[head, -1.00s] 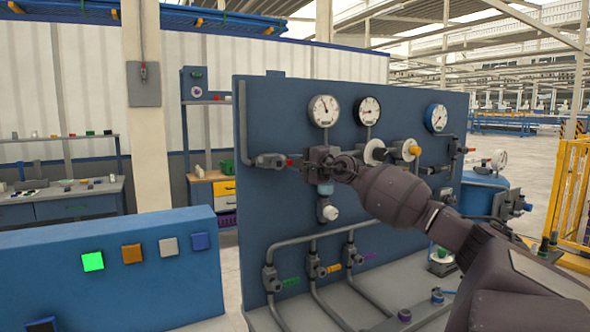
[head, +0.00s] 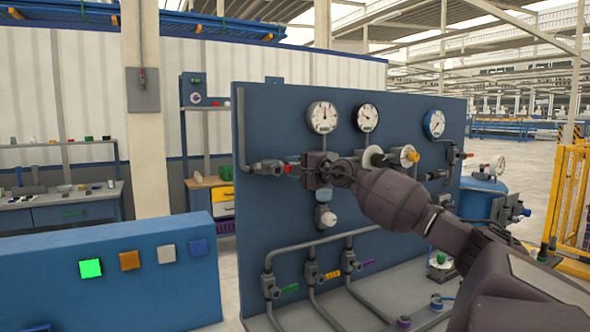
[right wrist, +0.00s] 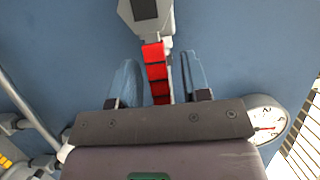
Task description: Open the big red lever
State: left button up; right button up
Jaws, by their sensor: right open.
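The red lever (right wrist: 155,72) sits on a grey valve body (right wrist: 147,15) in the right wrist view. It runs from the valve back between my two fingers. In the head view only a small red part of it (head: 290,168) shows, beside the valve on the blue panel. My right gripper (right wrist: 158,58) is open, with one finger on each side of the lever. The fingers look apart from it, though contact on the right side is hard to judge. In the head view the right gripper (head: 315,171) hides most of the lever. My left gripper is out of view.
The upright blue panel (head: 260,215) carries gauges (head: 322,117), pipes and smaller valves with green, yellow and purple handles below. A low blue console (head: 110,285) with coloured buttons stands at left. A yellow guard frame (head: 570,190) stands at right.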

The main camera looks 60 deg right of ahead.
jog(key=shift+s, duration=0.1)
jog(key=s+a+p, duration=0.1)
jog(key=s, duration=0.9)
jog(key=shift+s+p, duration=0.3)
jog(key=shift+a, duration=0.1)
